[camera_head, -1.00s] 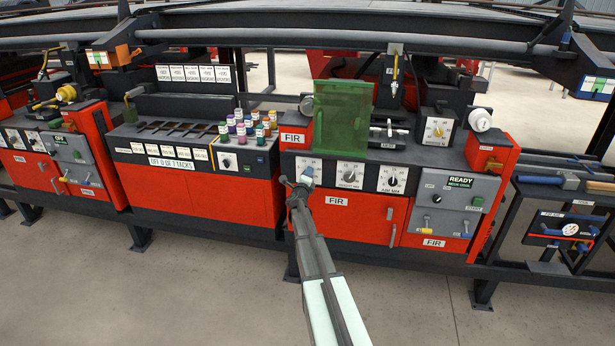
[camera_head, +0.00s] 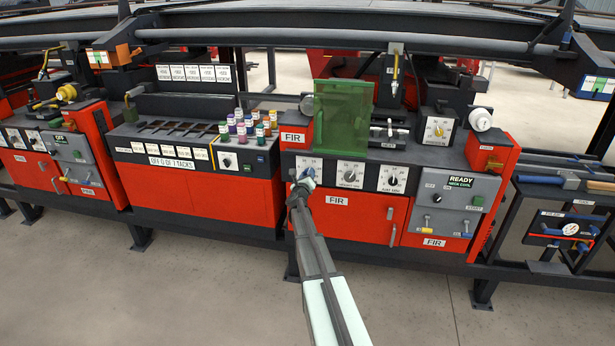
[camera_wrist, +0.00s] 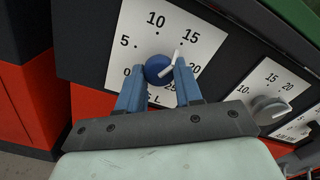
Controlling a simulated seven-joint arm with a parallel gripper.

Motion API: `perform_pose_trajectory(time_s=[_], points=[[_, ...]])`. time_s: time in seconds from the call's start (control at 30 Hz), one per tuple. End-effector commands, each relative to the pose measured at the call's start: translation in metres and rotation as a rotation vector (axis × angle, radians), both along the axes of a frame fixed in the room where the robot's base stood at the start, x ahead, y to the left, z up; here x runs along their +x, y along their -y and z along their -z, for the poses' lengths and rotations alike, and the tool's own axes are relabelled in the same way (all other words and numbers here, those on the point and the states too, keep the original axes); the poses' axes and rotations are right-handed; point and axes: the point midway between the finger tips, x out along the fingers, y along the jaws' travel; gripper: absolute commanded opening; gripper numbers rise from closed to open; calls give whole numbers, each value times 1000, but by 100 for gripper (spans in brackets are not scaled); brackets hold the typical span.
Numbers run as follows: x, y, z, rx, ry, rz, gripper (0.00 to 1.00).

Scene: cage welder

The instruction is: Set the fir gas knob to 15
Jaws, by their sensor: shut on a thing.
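The leftmost dial on the red FIR station has a blue knob (camera_wrist: 157,69) at the centre of a white scale plate (camera_wrist: 121,62). The knob's white pointer tilts up and right, roughly toward 15. My gripper (camera_wrist: 158,84) has its blue fingers on either side of the knob and is shut on it. The right finger covers part of the scale past 15. In the head view my gripper (camera_head: 303,183) is at this dial, and the knob is mostly hidden.
A green translucent screen (camera_head: 343,115) stands above the panel. A grey READY control box (camera_head: 455,200) is farther right. The floor in front is clear.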

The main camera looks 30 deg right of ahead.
Motion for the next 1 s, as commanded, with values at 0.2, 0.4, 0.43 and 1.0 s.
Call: perform_pose_trajectory(time_s=[0.2,0.4,0.43,1.0], points=[[0,-1,0,11,10,-1,4],[0,-1,0,11,10,-1,4],[0,-1,0,11,10,-1,4],[0,0,0,10,10,0,60]])
